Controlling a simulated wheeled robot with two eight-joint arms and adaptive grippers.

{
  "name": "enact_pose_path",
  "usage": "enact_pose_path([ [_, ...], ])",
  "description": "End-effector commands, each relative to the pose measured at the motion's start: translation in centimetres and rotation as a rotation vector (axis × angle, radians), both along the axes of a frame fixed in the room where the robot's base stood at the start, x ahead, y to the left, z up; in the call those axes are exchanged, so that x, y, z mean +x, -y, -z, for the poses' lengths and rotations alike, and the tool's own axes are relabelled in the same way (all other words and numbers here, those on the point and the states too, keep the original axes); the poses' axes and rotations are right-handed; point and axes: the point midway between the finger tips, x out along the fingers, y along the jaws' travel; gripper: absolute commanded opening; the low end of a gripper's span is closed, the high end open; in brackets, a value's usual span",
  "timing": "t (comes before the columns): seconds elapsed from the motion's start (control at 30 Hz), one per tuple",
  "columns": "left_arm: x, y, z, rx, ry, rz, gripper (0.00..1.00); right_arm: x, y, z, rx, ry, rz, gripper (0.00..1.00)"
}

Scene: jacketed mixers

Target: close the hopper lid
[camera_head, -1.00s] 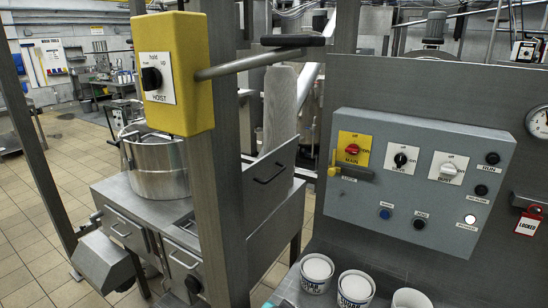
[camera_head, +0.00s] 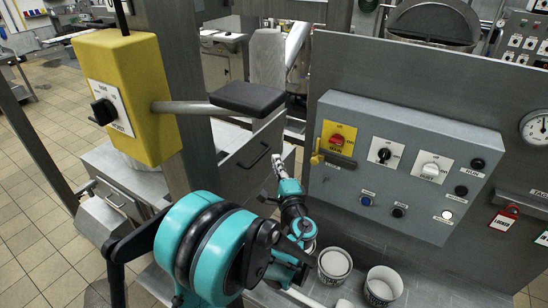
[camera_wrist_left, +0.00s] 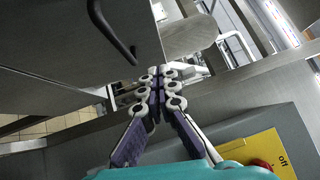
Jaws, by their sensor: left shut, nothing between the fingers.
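A grey steel panel with a black bar handle, which looks like the hopper lid (camera_head: 235,172), stands tilted up behind the post in the head view. Its handle (camera_head: 258,156) faces me. The panel also shows at the upper left of the wrist view (camera_wrist_left: 60,45), with the handle (camera_wrist_left: 112,32) hanging at the top. My left gripper (camera_head: 281,160) is shut and empty, just right of the panel and apart from the handle. In the wrist view its fingertips (camera_wrist_left: 159,78) meet below and right of the handle. What lies behind the panel is hidden. My right gripper is not in view.
A grey control box (camera_head: 400,165) stands close on the right. White tubs (camera_head: 382,287) sit below it.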

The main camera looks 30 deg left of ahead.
Motion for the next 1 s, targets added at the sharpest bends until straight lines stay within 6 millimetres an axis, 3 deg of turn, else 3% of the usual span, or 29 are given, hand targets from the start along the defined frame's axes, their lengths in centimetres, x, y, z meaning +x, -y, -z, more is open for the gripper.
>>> enact_pose_path([
  [0.33, 5.6, -4.9, -0.9, -0.001, 0.0, -0.003, 0.0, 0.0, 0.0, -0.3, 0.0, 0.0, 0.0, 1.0],
  [0.6, 5.8, -8.2, -1.5, -0.001, 0.0, -0.002, 0.0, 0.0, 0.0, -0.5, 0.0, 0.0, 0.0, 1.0],
  [1.0, 5.8, -8.6, -1.5, -0.001, 0.0, 0.0, 0.0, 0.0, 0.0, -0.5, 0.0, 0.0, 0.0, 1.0],
])
